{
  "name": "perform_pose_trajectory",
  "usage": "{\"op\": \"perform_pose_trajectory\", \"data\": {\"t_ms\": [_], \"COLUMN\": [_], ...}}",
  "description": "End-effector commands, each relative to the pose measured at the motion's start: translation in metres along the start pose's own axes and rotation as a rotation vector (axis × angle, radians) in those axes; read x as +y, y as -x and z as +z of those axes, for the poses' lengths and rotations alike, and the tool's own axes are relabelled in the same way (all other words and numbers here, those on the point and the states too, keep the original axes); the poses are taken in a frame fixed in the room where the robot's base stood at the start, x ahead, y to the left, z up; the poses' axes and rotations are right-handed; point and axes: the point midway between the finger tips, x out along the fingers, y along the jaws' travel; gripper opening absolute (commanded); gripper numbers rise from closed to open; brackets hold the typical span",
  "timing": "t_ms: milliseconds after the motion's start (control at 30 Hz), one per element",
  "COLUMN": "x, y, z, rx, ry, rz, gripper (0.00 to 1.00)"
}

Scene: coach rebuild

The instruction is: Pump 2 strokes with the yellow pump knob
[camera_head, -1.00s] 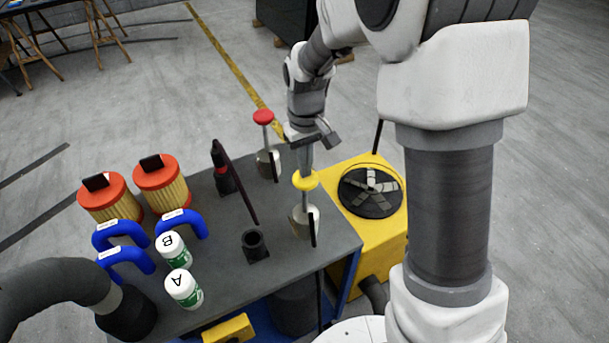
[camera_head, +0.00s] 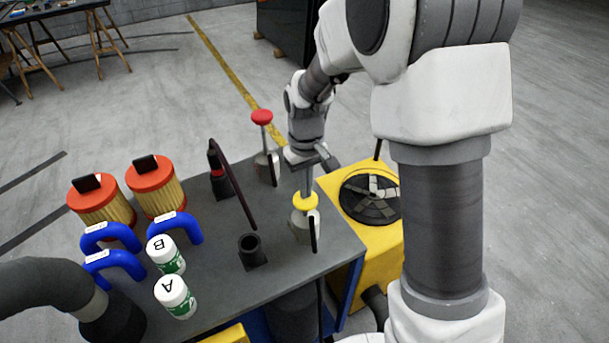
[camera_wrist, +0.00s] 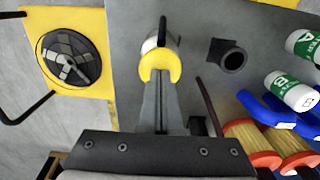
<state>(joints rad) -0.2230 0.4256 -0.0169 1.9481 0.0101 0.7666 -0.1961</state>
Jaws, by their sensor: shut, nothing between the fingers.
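The yellow pump knob (camera_head: 305,203) sits low, just above its grey pump body (camera_head: 303,230), with almost no rod showing between them. In the wrist view the yellow knob (camera_wrist: 160,62) is at the fingertips, partly covered by them. My gripper (camera_head: 307,191) is shut with nothing between its fingers. It points down, and its tips appear to touch the top of the knob. The closed fingers also show in the wrist view (camera_wrist: 160,82).
A red-knobbed pump (camera_head: 262,117) stands behind, its rod raised. A black hose fitting (camera_head: 220,178), an empty black socket (camera_head: 252,250), orange-capped filters (camera_head: 155,185), blue pipes (camera_head: 112,238) and white bottles (camera_head: 175,296) share the grey bench. A yellow fan box (camera_head: 345,200) stands right.

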Motion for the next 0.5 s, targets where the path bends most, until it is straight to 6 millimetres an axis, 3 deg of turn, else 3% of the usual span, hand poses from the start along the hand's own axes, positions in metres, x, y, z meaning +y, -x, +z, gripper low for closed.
{"op": "perform_pose_trajectory", "data": {"t_ms": [200, 500], "x": [0.000, 0.000], "y": [-0.021, -0.016], "z": [0.002, 0.002], "rx": [-0.006, -0.006], "ry": [-0.001, -0.001], "rz": [-0.001, -0.001], "gripper": [0.00, 0.00]}}
